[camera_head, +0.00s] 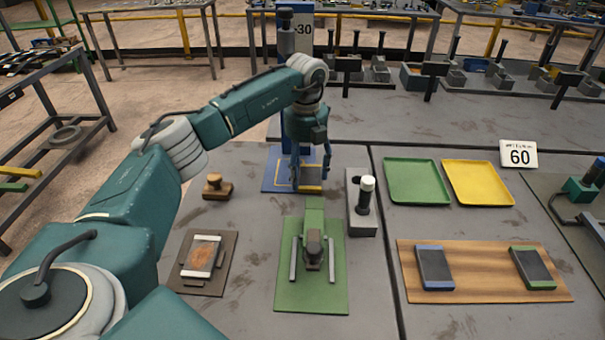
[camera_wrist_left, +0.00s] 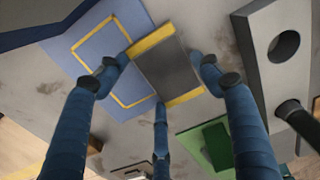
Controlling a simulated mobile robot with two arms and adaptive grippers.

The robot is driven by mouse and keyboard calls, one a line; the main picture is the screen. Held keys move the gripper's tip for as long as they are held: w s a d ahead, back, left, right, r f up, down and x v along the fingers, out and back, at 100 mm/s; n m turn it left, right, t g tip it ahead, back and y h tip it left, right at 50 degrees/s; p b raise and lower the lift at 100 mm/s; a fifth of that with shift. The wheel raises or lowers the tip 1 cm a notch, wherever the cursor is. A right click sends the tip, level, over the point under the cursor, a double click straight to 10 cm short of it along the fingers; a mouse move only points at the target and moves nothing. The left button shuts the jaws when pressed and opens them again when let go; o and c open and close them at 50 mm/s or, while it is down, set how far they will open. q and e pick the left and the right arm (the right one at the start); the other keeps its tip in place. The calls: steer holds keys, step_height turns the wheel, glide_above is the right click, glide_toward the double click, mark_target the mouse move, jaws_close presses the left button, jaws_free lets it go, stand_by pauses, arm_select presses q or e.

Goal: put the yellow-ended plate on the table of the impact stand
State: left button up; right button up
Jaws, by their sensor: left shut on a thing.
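The yellow-ended plate is a dark grey slab with a yellow strip at each end, seen clearly in the left wrist view (camera_wrist_left: 168,68). In the head view, mainly its near yellow strip (camera_head: 311,189) shows below my left gripper (camera_head: 308,172). My left gripper is shut on the plate, with fingers at its sides in the left wrist view (camera_wrist_left: 160,72). The impact stand has a blue base (camera_head: 275,170) with a yellow outline, also in the left wrist view (camera_wrist_left: 85,45). The plate overlaps the base's right part; its height above it is unclear. My right gripper is not in view.
A green fixture (camera_head: 313,285) stands in front of the stand. A grey block with a black-and-white post (camera_head: 362,215) is close on the right. A wooden stamp (camera_head: 216,187) sits left. Green (camera_head: 417,180) and yellow (camera_head: 478,182) trays and a wooden board (camera_head: 484,262) lie further right.

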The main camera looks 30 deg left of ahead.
mark_target(307, 177)
arm_select(q)
steer(key=shift+d+r, duration=0.15)
steer(key=shift+d, duration=0.1)
steer(key=o, duration=1.9)
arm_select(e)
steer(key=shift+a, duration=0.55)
arm_select(q)
steer(key=shift+r+p, duration=0.5)
steer(key=shift+r, duration=0.1)
step_height(307, 177, up, 6)
steer(key=p, duration=0.5)
steer(key=shift+r, duration=0.2)
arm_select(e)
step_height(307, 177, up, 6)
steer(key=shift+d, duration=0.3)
arm_select(q)
steer(key=shift+f, duration=0.1)
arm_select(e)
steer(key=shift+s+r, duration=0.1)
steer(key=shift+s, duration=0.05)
